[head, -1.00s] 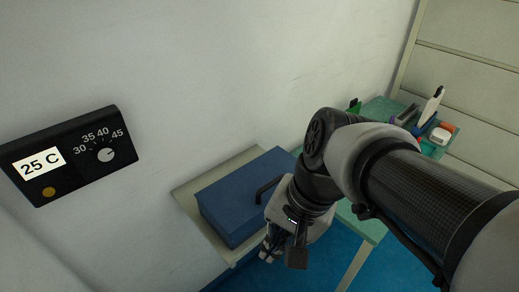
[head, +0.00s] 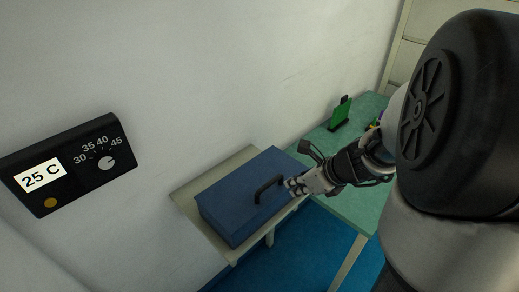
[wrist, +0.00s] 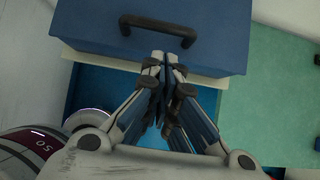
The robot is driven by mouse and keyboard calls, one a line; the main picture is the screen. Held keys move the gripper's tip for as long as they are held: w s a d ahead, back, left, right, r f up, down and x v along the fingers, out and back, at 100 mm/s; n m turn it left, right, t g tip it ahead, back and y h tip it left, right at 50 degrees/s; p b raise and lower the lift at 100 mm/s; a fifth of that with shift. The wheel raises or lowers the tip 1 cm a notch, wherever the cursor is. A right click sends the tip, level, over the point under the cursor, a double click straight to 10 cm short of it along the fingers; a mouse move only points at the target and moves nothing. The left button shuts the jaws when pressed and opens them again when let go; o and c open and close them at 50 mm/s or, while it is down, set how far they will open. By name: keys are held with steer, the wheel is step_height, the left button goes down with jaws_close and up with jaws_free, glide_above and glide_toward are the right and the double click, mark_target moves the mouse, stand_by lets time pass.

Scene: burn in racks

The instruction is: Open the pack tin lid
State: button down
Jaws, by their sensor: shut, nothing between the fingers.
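The pack tin is a blue box (head: 235,205) on a small pale shelf against the wall. Its lid (head: 262,170) is down, and a black bar handle (head: 268,187) stands on the side facing my arm. My gripper (head: 291,186) is shut and empty, its fingertips just right of the handle in the head view. In the wrist view the fingertips (wrist: 163,58) point at the tin (wrist: 90,30), just below the handle (wrist: 158,24). I cannot tell whether they touch it.
A black wall controller (head: 70,165) reads 25 C. A green table (head: 345,195) stands right of the shelf (head: 185,200), with a green item (head: 340,113) on it. Blue floor (head: 300,255) is open in front. My arm hides the right side.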

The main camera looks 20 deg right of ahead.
mark_target(275, 193)
steer(key=b+x, duration=0.3)
steer(key=x, duration=0.4)
steer(key=shift+w+f, duration=0.15)
steer(key=shift+f, duration=0.1)
steer(key=shift+r, duration=0.1)
